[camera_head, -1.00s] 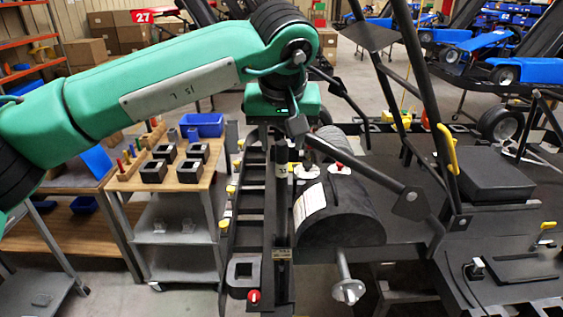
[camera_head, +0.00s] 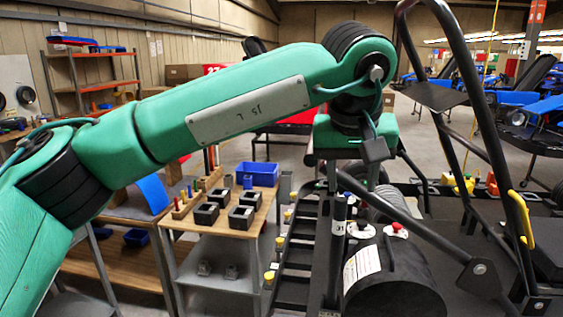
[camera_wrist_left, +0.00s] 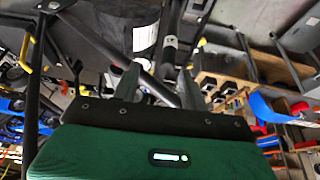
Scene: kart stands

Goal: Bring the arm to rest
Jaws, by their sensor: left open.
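My left arm (camera_head: 250,110) is green with black joints and reaches across the head view from the left. Its wrist hangs over the kart stand, with the green gripper body (camera_head: 318,137) above the dark frame. My right gripper is not in view.
A wooden-topped trolley (camera_head: 212,230) with black square blocks (camera_head: 241,218) and a blue bin (camera_head: 257,174) stands left of the kart stand. A black cylinder (camera_head: 395,285) and an upright tube frame (camera_head: 455,150) with a yellow handle (camera_head: 520,215) stand close to the right.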

